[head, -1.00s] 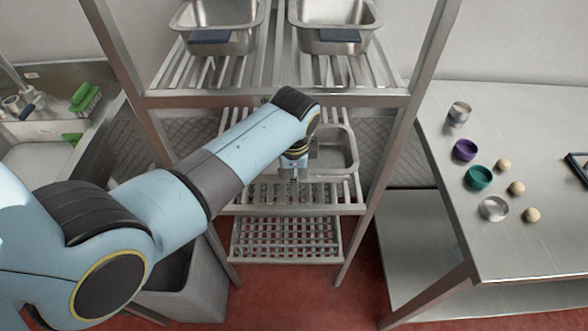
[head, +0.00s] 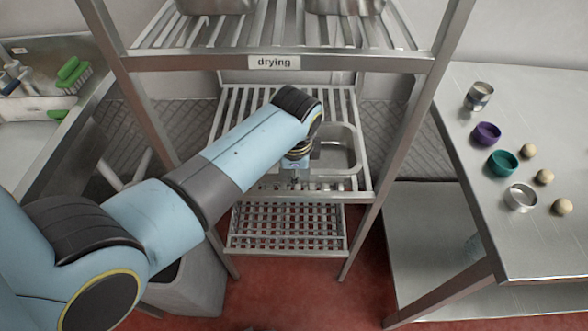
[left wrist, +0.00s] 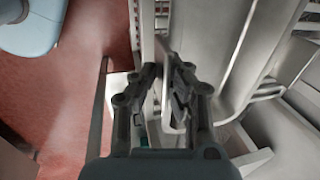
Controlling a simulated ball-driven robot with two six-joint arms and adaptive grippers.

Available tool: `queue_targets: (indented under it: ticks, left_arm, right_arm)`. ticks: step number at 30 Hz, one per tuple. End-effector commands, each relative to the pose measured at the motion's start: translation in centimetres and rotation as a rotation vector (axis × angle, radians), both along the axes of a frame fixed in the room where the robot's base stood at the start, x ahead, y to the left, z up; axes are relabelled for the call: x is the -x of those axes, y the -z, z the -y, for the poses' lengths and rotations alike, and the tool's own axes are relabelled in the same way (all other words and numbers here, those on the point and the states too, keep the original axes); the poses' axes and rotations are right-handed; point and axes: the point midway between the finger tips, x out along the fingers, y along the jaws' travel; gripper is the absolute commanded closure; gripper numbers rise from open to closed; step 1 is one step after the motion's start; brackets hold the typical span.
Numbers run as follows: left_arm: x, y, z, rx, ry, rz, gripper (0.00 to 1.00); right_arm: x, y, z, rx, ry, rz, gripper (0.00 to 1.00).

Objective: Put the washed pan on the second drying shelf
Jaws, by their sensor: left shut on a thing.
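The metal pan (head: 340,158) is at the right part of the middle slatted shelf (head: 240,103), under the shelf labelled "drying". My left gripper (head: 295,178) is at the pan's left side, largely hidden by its own wrist in the head view. In the left wrist view my left gripper (left wrist: 168,75) is shut on the pan's edge, and the pan's pale wall (left wrist: 205,45) runs past the fingers. I cannot tell whether the pan rests on the slats or hangs just above them. My right gripper is not in view.
The upper shelf's front rail (head: 200,62) passes above my arm, and metal pans stand on that shelf. Rack posts (head: 405,150) flank the pan. A lower grid shelf (head: 285,230) is below. A table (head: 460,150) with bowls and balls is at right. Left slats look free.

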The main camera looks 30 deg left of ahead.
Motion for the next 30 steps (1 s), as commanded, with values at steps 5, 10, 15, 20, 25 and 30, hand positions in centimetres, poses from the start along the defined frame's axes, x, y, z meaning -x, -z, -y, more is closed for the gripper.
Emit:
queue_targets:
  ticks: [5, 10, 15, 20, 25, 30]
  left_arm:
    - [-0.1, 0.2, 0.0, -0.001, 0.000, 0.003, 1.00]
    - [0.0, 0.3, 0.0, -0.001, 0.000, -0.001, 0.71]
    - [0.0, 0.3, 0.0, -0.001, 0.000, -0.001, 0.68]
    - [0.0, 0.0, 0.0, -0.001, 0.000, 0.001, 0.68]
    - [0.4, -2.3, 0.3, 0.001, -0.001, 0.003, 0.68]
    - [1.1, -6.2, 0.8, 0.001, 0.000, 0.004, 0.68]
  right_arm:
    - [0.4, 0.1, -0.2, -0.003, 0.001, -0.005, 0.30]
    - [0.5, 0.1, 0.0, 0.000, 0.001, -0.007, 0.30]
    - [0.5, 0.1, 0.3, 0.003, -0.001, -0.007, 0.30]
    - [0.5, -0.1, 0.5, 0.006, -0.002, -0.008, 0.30]
    - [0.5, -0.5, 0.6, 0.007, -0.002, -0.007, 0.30]
    - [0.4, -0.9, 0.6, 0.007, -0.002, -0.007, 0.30]
